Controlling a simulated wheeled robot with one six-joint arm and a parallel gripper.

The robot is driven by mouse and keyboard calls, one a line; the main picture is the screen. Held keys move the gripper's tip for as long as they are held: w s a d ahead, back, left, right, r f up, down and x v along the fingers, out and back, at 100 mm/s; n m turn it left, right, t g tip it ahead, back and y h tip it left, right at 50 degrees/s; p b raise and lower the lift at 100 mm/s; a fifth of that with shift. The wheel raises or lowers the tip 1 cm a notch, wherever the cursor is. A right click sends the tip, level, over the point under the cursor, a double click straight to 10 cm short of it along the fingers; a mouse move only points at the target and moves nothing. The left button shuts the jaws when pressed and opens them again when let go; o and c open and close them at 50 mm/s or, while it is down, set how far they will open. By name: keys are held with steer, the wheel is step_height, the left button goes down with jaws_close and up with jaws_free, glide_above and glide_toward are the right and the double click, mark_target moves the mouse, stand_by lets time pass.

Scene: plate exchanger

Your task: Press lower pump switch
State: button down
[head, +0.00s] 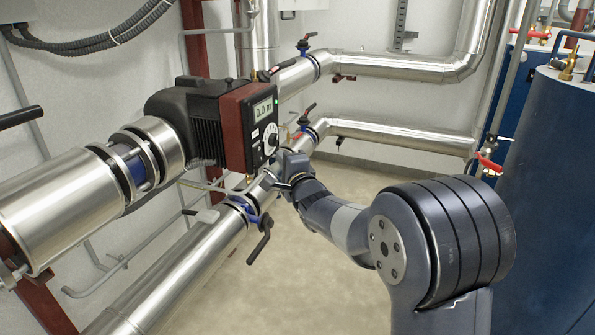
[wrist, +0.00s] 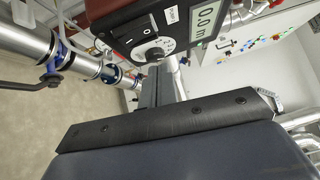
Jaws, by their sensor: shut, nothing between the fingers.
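The red and black pump (head: 236,125) is on the upper silver pipe at the left centre of the head view. Its black front panel has a lit display (head: 264,109) reading 0.0 m and a white-ringed knob (head: 271,138). In the wrist view the panel is turned sideways, with the knob (wrist: 152,51) and a dark switch area with white marks (wrist: 141,29) beside it. My gripper (head: 279,170) is shut and empty, just below the panel. In the wrist view its fingers (wrist: 159,72) point toward the knob; contact is unclear.
A lower silver pipe (head: 186,270) with a black-handled blue valve (head: 259,231) runs below the pump. Blue tanks (head: 550,170) stand at the right, with a red-handled valve (head: 488,164) nearby. Open floor (head: 290,285) lies below my arm.

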steer(key=v, duration=0.7)
steer(key=shift+r, duration=0.45)
steer(key=shift+d, duration=0.1)
